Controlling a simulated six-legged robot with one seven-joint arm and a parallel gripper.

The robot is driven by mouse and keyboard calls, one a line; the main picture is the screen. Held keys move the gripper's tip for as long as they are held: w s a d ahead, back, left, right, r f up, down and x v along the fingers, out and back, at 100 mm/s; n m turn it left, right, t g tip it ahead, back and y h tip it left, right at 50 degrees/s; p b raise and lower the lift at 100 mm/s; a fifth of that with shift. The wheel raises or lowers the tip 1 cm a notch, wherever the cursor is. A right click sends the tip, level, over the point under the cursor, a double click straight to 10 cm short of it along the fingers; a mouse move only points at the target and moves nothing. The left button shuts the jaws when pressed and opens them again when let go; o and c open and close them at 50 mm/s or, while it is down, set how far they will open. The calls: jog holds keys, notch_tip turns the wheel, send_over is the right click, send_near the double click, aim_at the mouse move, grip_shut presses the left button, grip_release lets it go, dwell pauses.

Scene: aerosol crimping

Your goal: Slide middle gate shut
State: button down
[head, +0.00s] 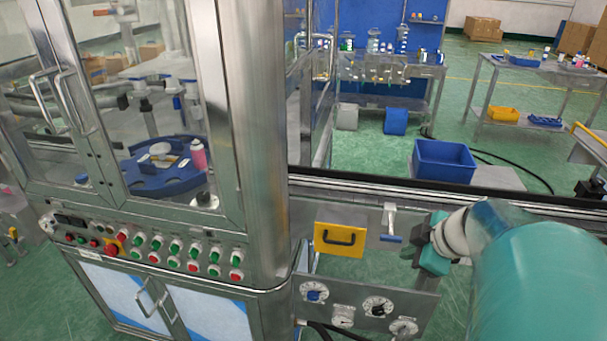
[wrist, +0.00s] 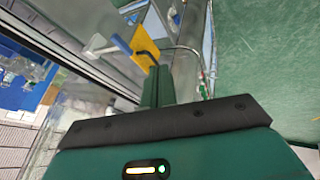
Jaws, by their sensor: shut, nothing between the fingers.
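A yellow plate with a black handle (head: 340,239), which looks like the gate, sits in the metal frame below the rail, right of the cabinet. It also shows in the wrist view (wrist: 146,42), just beyond my fingertips. My gripper (head: 416,240) is shut and empty, to the right of the plate and apart from it in the head view. In the wrist view its closed fingers (wrist: 157,74) point toward the plate and partly overlap its near end. Whether they touch it I cannot tell.
A white lever with a blue handle (head: 391,236) hangs between the plate and my gripper. Dials and gauges (head: 378,306) are on the panel below. The cabinet's steel corner post (head: 250,120) stands left. A blue crate (head: 443,165) lies behind the rail.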

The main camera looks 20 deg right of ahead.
aim_at(391, 225)
jog(key=w+d+f, duration=0.4)
jog(key=w+f, duration=0.4)
jog(key=shift+w+n+t, duration=0.3)
jog(key=shift+w+n, duration=0.05)
jog(key=shift+n, duration=0.05)
jog(key=shift+d, duration=0.15)
jog(key=w+d, duration=0.2)
jog(key=w, duration=0.1)
jog(key=w+d, duration=0.1)
jog(key=w, duration=0.1)
jog(key=shift+w+d, duration=0.25)
jog(key=shift+d, duration=0.05)
jog(key=shift+w+d+r, duration=0.15)
jog(key=shift+w, duration=0.1)
dwell(0.3)
